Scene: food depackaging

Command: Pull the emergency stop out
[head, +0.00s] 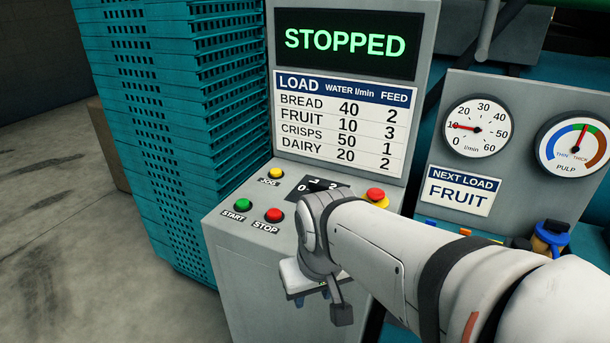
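The emergency stop (377,196) is a red mushroom knob on a yellow base, at the right of the control panel's sloping top. My arm passes just in front of it and covers the lower part of its surroundings; whether the knob is in or out cannot be told. My gripper (312,292) is at the end of the arm, left of and nearer than the emergency stop, in front of the panel's front edge. Its fingers are mostly hidden behind the wrist parts, so their opening cannot be made out. No contact with the knob shows.
The control panel (232,233) also has a yellow JOG button (275,173), green START button (243,205), red STOP button (274,215) and a partly hidden dial. The display (346,43) reads STOPPED. Teal stacked crates (165,130) stand left; gauges (476,126) and a blue-handled valve (551,237) are right.

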